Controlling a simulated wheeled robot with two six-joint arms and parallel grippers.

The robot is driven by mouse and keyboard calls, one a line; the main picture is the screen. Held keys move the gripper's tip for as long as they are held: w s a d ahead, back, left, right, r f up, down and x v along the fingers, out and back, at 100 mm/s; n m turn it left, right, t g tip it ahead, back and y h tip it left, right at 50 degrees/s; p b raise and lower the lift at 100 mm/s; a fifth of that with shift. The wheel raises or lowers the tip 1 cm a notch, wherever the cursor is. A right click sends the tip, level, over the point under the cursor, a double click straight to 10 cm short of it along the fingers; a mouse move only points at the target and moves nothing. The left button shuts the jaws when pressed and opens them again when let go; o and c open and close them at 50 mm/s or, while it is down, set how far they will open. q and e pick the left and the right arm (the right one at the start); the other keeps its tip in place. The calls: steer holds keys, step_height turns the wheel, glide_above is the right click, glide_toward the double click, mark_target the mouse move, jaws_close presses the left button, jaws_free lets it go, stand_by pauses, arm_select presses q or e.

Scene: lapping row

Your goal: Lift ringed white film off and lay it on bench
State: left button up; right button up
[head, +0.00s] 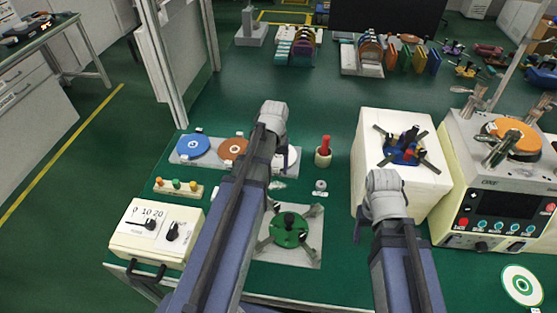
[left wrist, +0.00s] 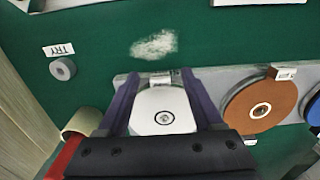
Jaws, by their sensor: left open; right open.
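A white disc with a small dark ring at its centre (left wrist: 164,118) lies at the end of a grey rack. In the left wrist view, my left gripper (left wrist: 162,88) is open, with one finger on each side of it. I cannot tell whether the fingers touch it. In the head view, my left arm partly hides the white disc (head: 292,158), and my left gripper (head: 273,112) shows its wrist end over the rack. My right gripper (head: 385,184) is in front of the white box; its fingers are hidden.
The rack also holds a blue disc (head: 193,146) and a brown disc (head: 233,149). A cup with a red handle (head: 323,155) stands right of it. A green fixture (head: 290,230) is nearer. A white disc with a green ring (head: 522,285) lies front right on the bench.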

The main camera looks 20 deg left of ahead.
arm_select(q)
steer(key=shift+c, duration=0.2)
jaws_close()
steer(key=shift+r, duration=0.15)
arm_select(e)
steer(key=shift+r, duration=0.1)
stand_by(0.3)
arm_select(q)
step_height(320, 180, up, 10)
steer(key=p, duration=1)
arm_select(e)
step_height(320, 180, up, 10)
